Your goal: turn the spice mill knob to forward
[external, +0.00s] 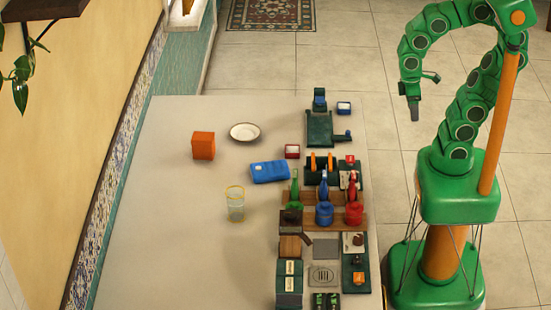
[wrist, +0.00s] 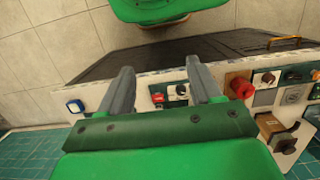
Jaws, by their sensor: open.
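My gripper (external: 413,110) hangs in the air to the right of the counter. In the wrist view my gripper (wrist: 160,65) has two grey fingers spread apart with nothing between them. A dark knob on a white plate (external: 349,181) sits near the counter's right side; it also shows in the wrist view as a black knob (wrist: 181,89). A second knob on a white plate (external: 354,241) sits nearer the front, also in the wrist view (wrist: 267,78). I cannot tell which belongs to the spice mill, nor either setting. No knob is touched.
Green, blue and red bottles stand around a wooden rack (external: 310,220). A green device with a side handle (external: 320,127) is at the back. The counter's left is clear.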

